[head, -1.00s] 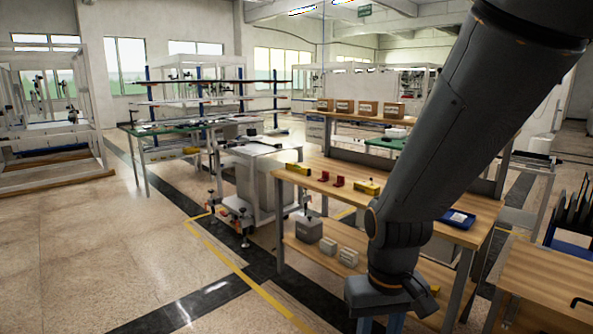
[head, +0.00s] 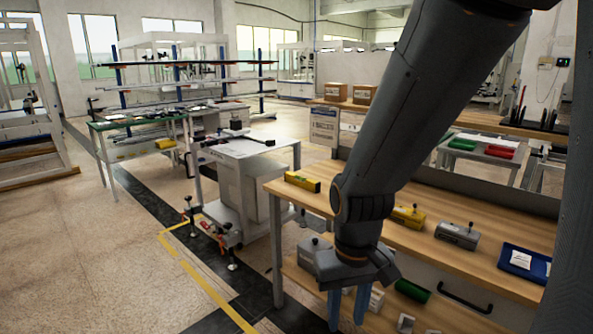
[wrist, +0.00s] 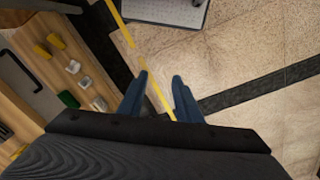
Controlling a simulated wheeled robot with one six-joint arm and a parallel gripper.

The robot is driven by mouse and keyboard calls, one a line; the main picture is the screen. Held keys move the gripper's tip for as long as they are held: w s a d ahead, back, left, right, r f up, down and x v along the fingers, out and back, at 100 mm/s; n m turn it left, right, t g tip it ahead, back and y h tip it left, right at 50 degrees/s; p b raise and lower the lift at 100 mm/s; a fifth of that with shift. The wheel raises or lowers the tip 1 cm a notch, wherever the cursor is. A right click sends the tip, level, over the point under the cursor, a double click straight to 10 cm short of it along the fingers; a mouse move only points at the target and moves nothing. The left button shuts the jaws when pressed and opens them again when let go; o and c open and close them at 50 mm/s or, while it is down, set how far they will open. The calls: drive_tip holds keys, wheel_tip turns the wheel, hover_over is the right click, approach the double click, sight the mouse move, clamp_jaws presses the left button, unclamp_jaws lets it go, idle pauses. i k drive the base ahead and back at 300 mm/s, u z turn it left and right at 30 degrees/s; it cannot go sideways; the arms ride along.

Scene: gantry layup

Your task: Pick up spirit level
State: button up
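A yellow block-shaped object (head: 303,181), which looks like the spirit level, lies on the left corner of the wooden workbench in the head view. I cannot read its details. A second yellow object (head: 407,216) with a dark knob sits farther right on the same top. My gripper (head: 348,305) hangs in front of the bench, below its top, pointing down. In the wrist view its blue fingers (wrist: 160,95) are apart, with only floor between them. My arm hides part of the bench top.
The workbench (head: 505,268) also holds a grey block (head: 457,235) and a blue tray (head: 525,262). Its lower shelf holds a green roll (head: 412,290) and small blocks. A white wheeled cart (head: 245,158) stands left of it. Floor at left is open.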

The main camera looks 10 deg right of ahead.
sight(313, 185)
drive_tip(key=z, duration=0.3)
drive_tip(key=i, duration=1.75)
drive_tip(key=z, duration=0.3)
